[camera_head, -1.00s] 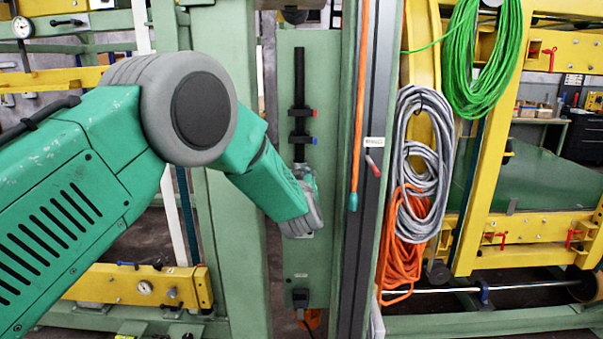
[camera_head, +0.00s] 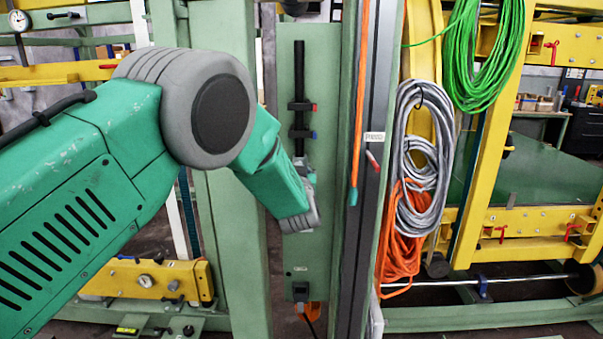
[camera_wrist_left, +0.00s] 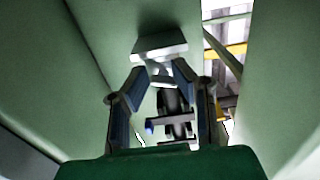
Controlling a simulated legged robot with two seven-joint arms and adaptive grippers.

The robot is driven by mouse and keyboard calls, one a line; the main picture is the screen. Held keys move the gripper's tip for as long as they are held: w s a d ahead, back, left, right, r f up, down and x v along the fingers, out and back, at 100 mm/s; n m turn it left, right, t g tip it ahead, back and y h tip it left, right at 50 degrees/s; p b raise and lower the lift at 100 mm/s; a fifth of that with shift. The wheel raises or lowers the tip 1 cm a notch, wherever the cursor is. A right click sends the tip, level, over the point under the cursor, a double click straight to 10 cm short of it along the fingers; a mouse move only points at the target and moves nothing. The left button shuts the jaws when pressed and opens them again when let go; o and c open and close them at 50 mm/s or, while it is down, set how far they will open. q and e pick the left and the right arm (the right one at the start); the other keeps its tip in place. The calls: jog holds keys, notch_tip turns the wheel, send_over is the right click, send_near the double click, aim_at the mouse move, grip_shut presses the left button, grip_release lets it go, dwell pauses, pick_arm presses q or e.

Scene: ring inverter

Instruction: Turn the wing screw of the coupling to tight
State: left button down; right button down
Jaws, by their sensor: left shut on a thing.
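My left gripper (camera_head: 303,222) is at the lower end of a black vertical rod on the green panel, its fingers mostly hidden behind its own wrist. In the left wrist view my left gripper's fingers (camera_wrist_left: 160,72) converge and are shut on a pale grey piece (camera_wrist_left: 160,46). This piece looks like the wing screw, but I cannot clearly make out its shape or how far it is turned. The coupling itself is largely hidden by the gripper. My right gripper is in neither view.
The black rod (camera_head: 299,80) runs up the green panel (camera_head: 322,80), with red-tipped and blue-tipped clamps. An orange hose (camera_head: 360,90) hangs just right of it. Grey (camera_head: 418,150) and green (camera_head: 485,60) coils hang further right. A green post (camera_head: 235,265) stands left of the panel.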

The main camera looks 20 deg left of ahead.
pick_arm(q)
jog(key=shift+w+a+r, duration=0.15)
jog(key=shift+w+r, duration=0.05)
jog(key=shift+r, duration=0.7)
jog(key=c, duration=1.3)
grip_release()
jog(key=shift+w+f, duration=0.15)
jog(key=shift+s+f, duration=0.1)
jog(key=shift+s, duration=0.1)
jog(key=v, duration=1.2)
jog(key=shift+f, duration=0.15)
